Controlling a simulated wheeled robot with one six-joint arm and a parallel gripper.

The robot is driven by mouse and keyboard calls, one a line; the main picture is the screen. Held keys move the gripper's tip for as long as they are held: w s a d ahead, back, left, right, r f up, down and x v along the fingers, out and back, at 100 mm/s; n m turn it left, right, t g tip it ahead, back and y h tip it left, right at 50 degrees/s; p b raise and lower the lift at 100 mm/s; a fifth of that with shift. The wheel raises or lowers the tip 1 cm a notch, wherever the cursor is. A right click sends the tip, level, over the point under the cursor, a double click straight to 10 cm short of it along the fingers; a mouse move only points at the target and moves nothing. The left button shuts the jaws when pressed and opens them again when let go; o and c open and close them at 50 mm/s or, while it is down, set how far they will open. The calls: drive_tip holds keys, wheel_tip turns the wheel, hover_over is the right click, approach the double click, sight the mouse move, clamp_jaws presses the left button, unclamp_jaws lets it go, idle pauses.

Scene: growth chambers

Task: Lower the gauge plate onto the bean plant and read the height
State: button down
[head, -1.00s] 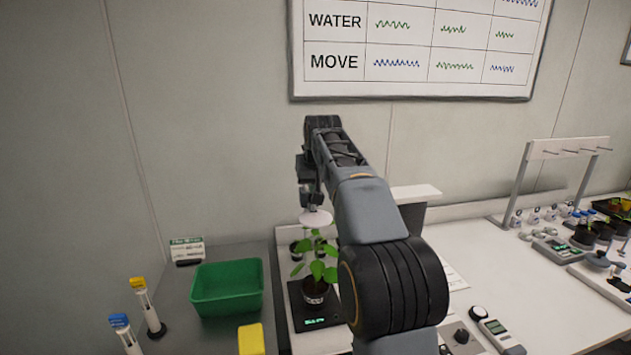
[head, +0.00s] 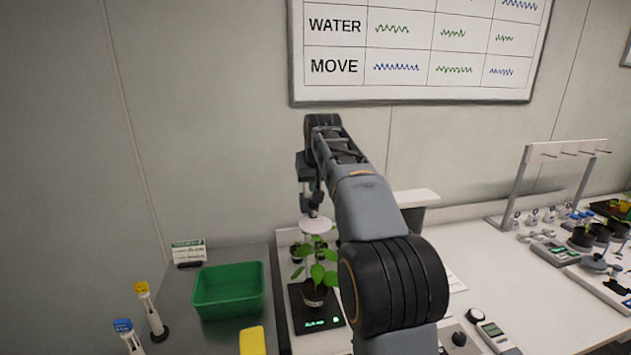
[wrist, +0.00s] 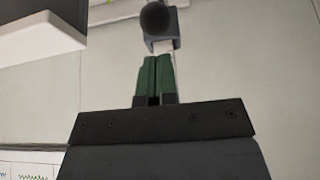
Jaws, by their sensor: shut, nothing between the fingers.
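The bean plant (head: 316,272) stands upright in a dark pot on a black scale (head: 300,303) with lit green digits. The white round gauge plate (head: 316,226) is right above the plant, at its top leaves; I cannot tell whether they touch. My gripper (head: 312,208) points down just above the plate. In the wrist view my gripper (wrist: 157,58) has its green fingers together with nothing between them. A dark round knob (wrist: 155,18) on a grey block is just beyond the fingertips. Contact with it is unclear. No height reading is legible.
A green bin (head: 229,289) and a small sign card (head: 188,252) are left of the scale. A white rack (head: 523,185) and several small pots are at right.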

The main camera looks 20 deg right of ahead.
drive_tip(key=shift+r+p, duration=2.2)
drive_tip(key=shift+r, duration=0.15)
drive_tip(key=shift+w+f, duration=0.15)
drive_tip(key=shift+f, duration=0.05)
hover_over(314, 225)
drive_tip(key=w+d, duration=0.1)
drive_tip(key=w, duration=0.1)
drive_tip(key=shift+g, duration=0.3)
wheel_tip(314, 225, down, 5)
drive_tip(key=shift+s+a+f, duration=0.25)
drive_tip(key=shift+s+f, duration=0.2)
drive_tip(key=shift+f, duration=0.1)
drive_tip(key=shift+s+a+f, duration=0.2)
drive_tip(key=shift+s+f, duration=0.25)
drive_tip(key=shift+f, duration=0.05)
drive_tip(key=s+a+f, duration=0.3)
drive_tip(key=s, duration=0.5)
drive_tip(key=s+a+f+n, duration=0.1)
drive_tip(key=s+a+f, duration=0.2)
drive_tip(key=s, duration=0.6)
drive_tip(key=s+a+f+n+y, duration=0.1)
drive_tip(key=s+a+f, duration=0.2)
drive_tip(key=s, duration=0.5)
drive_tip(key=shift+s+a+f+b, duration=0.3)
drive_tip(key=shift+s+a+f, duration=0.1)
drive_tip(key=shift+a, duration=0.3)
drive_tip(key=c, duration=1.8)
unclamp_jaws()
drive_tip(key=shift+c, duration=0.2)
